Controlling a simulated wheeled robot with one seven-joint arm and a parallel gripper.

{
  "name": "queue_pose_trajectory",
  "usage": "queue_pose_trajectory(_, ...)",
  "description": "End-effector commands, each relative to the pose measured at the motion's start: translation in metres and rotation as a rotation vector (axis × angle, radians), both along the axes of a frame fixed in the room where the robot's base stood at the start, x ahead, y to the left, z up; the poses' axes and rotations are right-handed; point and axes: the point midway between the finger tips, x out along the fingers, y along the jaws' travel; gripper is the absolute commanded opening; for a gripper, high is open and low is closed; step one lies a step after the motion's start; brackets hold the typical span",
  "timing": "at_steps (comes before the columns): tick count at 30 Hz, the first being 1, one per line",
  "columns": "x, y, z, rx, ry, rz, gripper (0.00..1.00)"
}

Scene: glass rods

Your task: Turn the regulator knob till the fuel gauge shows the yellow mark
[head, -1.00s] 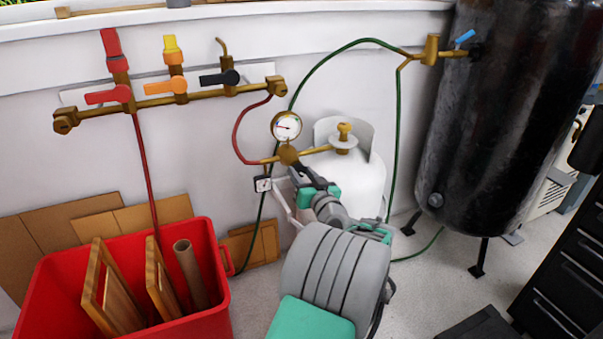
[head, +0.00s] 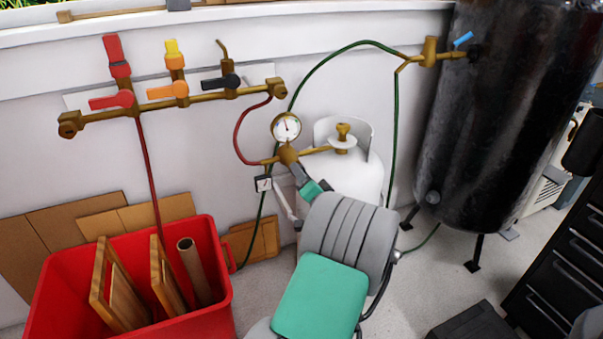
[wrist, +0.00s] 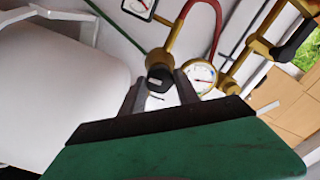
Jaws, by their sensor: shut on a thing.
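The brass regulator (head: 288,155) sits in the line beside the white gas tank (head: 362,178). In the wrist view its round knob (wrist: 158,76), with a pale mark on its face, is between my fingers. My gripper (wrist: 161,95) is shut on it; in the head view my gripper (head: 301,177) reaches up to the regulator from below and hides the knob. The round white gauge (head: 286,127) is just above the regulator and also shows in the wrist view (wrist: 202,77). Its needle looks near upright in the head view. The coloured marks are too small to read surely.
A small square dial (head: 263,184) hangs left of my gripper. A red hose (head: 237,138) and green hose (head: 310,66) run close by. Brass valves (head: 175,98) line the wall. A red bin (head: 130,275) stands left, a black tank (head: 450,120) right.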

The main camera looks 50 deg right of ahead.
Motion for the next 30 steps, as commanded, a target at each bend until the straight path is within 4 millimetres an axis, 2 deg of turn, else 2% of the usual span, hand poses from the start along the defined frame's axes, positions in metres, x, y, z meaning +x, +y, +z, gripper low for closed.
queue_pose_trajectory(15,0.0009,0.0008,0.0001,0.018,-0.011,0.003,0.00)
queue_pose_trajectory(16,0.0010,0.0008,0.0002,0.018,-0.011,0.003,0.39)
queue_pose_trajectory(24,-0.0005,-0.0005,0.0002,0.017,-0.011,-0.001,0.59)
queue_pose_trajectory(30,-0.0012,-0.0007,0.0002,0.017,-0.010,-0.001,0.59)
